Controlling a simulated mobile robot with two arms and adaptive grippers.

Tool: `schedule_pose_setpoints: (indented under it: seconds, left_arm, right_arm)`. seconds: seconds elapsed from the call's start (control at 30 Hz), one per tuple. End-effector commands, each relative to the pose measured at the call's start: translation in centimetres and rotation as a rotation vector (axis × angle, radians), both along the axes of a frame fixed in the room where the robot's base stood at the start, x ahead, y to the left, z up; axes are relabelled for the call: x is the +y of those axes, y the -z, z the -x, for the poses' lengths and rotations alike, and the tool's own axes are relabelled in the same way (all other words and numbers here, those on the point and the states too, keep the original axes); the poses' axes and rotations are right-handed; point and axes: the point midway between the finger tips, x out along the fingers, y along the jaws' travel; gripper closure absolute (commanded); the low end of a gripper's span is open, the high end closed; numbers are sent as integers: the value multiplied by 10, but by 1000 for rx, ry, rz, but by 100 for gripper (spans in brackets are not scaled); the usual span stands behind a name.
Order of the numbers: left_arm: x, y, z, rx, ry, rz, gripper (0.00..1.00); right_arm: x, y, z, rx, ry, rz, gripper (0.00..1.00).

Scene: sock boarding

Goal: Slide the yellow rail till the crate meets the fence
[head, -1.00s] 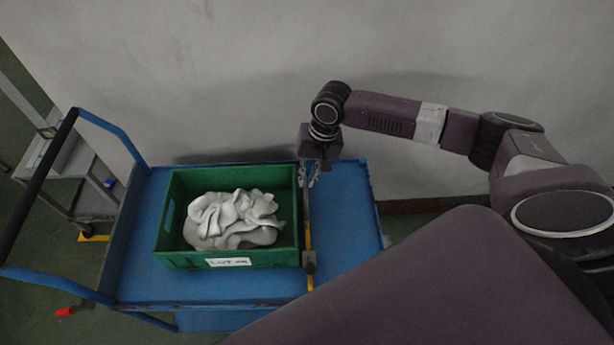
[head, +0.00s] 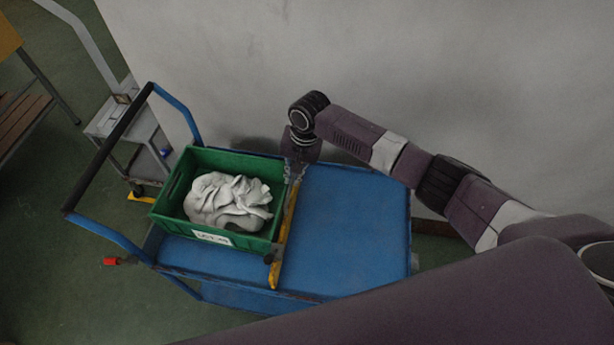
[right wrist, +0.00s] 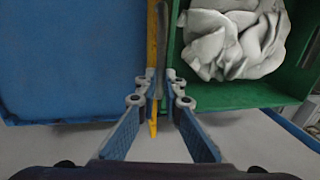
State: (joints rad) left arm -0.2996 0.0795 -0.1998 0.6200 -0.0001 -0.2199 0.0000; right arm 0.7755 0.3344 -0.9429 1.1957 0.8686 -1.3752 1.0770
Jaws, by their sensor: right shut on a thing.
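The green crate (head: 168,203) holds white socks (head: 230,202) and sits at the handle end of the blue trolley top (head: 345,235). The yellow rail (head: 283,232) crosses the trolley along the crate's right side, seemingly against it. My right gripper (head: 293,172) is shut on the rail near its far, wall-side end. In the right wrist view the fingers (right wrist: 157,82) close around the rail (right wrist: 151,48), with the crate (right wrist: 240,97) right beside it. I cannot make out a separate fence; the crate hides the trolley's left edge, so contact there cannot be told. My left gripper is out of view.
The trolley's blue frame with a black handle (head: 108,150) rises at the left. A grey wall (head: 400,70) stands close behind. The trolley top right of the rail is bare. A grey stand (head: 112,118) and a wooden bench (head: 25,125) are at the far left.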

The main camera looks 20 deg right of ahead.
Motion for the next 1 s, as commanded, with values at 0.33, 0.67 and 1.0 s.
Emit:
schedule_pose_setpoints:
  seconds: [0.33,0.67,1.0]
  left_arm:
    - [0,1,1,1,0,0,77]
    - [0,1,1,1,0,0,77]
    - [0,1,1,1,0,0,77]
  right_arm:
    - [22,-5,-6,-15,-5,-31,100]
    - [22,-4,-6,-16,-8,-31,74]
    - [22,-4,-5,-15,-9,-31,74]
